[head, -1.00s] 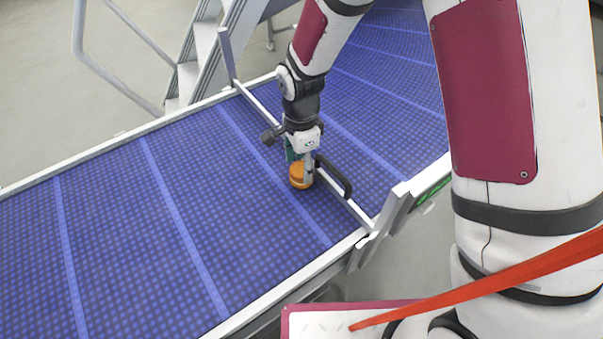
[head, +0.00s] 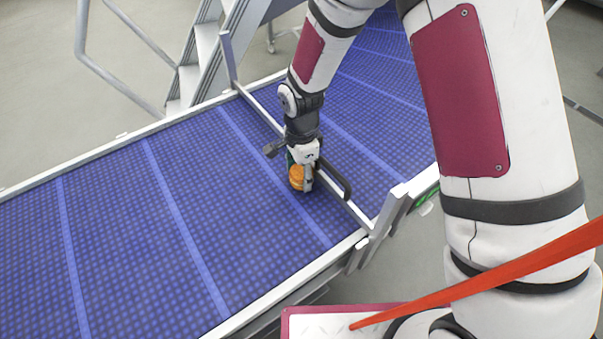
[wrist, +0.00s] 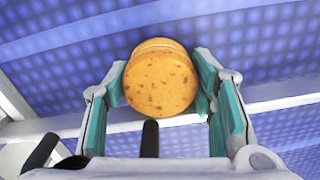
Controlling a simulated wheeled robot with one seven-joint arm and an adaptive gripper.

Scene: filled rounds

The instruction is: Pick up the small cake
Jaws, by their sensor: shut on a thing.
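The small cake (wrist: 160,82) is a round, orange-yellow piece with brown flecks, and it seems to have two layers. In the wrist view it sits between the teal pads of my gripper (wrist: 160,90), which touch it on both sides. In the head view the cake (head: 297,179) is at the lower end of my gripper (head: 301,172), just over or on the blue belt (head: 185,190). My gripper is shut on it. Part of the cake is hidden by a finger in the head view. I cannot tell whether it is clear of the belt.
A metal bar (head: 262,113) crosses the belt right beside my gripper. A black curved handle (head: 336,180) is close on the right. Pale rails (head: 285,293) edge the belt. Metal stairs (head: 200,55) stand behind. The belt to the left is empty.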

